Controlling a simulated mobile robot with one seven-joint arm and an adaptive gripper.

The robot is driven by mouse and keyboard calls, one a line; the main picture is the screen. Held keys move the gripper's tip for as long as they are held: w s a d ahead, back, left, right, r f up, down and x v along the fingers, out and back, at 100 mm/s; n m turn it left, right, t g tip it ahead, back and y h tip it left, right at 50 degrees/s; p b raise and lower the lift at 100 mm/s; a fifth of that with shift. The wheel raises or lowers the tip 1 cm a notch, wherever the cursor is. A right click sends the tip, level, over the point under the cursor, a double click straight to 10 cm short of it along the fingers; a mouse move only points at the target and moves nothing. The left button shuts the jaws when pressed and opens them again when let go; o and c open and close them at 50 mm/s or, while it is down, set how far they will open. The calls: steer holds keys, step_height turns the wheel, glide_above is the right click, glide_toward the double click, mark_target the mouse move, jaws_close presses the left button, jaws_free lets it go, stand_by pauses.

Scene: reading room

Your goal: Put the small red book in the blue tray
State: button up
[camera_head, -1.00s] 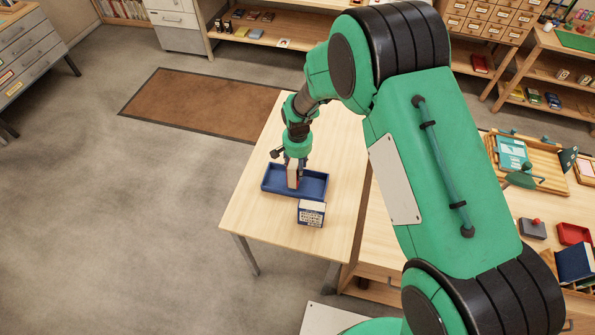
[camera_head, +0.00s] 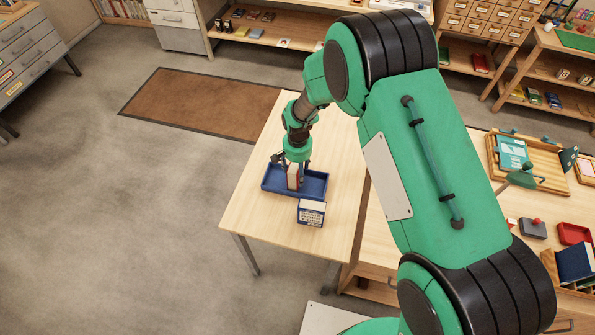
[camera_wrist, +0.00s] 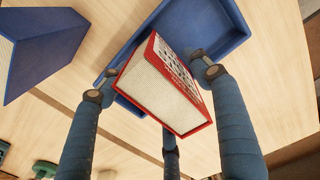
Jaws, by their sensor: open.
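The small red book (camera_head: 293,178) stands on edge in the left part of the blue tray (camera_head: 318,192) on the light wooden table. In the wrist view the book (camera_wrist: 160,92) shows its pale page side and a printed cover, with the tray (camera_wrist: 135,38) under and behind it. My gripper (camera_head: 298,167) is directly above the tray, with its fingers around the book. In the wrist view the open gripper (camera_wrist: 152,85) has fingertips on both sides of the book, very near it. Whether any fingertip touches it, I cannot tell. The book's bottom edge is hidden.
A blue book with pale pages (camera_head: 311,213) stands on the table just in front of the tray. It also shows at the left of the wrist view (camera_wrist: 45,50). The table's (camera_head: 263,215) left and front parts are bare. A cluttered side table (camera_head: 520,215) stands at right.

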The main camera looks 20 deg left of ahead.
steer(key=shift+r, duration=0.1)
step_height(320, 180, up, 12)
steer(key=shift+r, duration=0.1)
stand_by(0.7)
stand_by(0.5)
steer(key=shift+d+r, duration=0.15)
steer(key=shift+r, duration=0.1)
steer(key=s+d+r+t, duration=0.1)
steer(key=s+d+r, duration=0.1)
steer(key=d+r, duration=0.95)
steer(key=s+d+r+t, duration=0.1)
steer(key=s+d+r, duration=0.2)
steer(key=d+r, duration=0.85)
steer(key=s+d+r+t, duration=0.1)
steer(key=s+d+r, duration=0.3)
steer(key=s, duration=0.3)
steer(key=s+d+r+t, duration=0.1)
steer(key=s+d+r, duration=0.3)
steer(key=s+d, duration=0.2)
steer(key=s+d+r+t, duration=0.1)
steer(key=s+d+r, duration=0.4)
steer(key=s, duration=0.5)
steer(key=shift+d+t, duration=0.3)
steer(key=shift+d, duration=0.1)
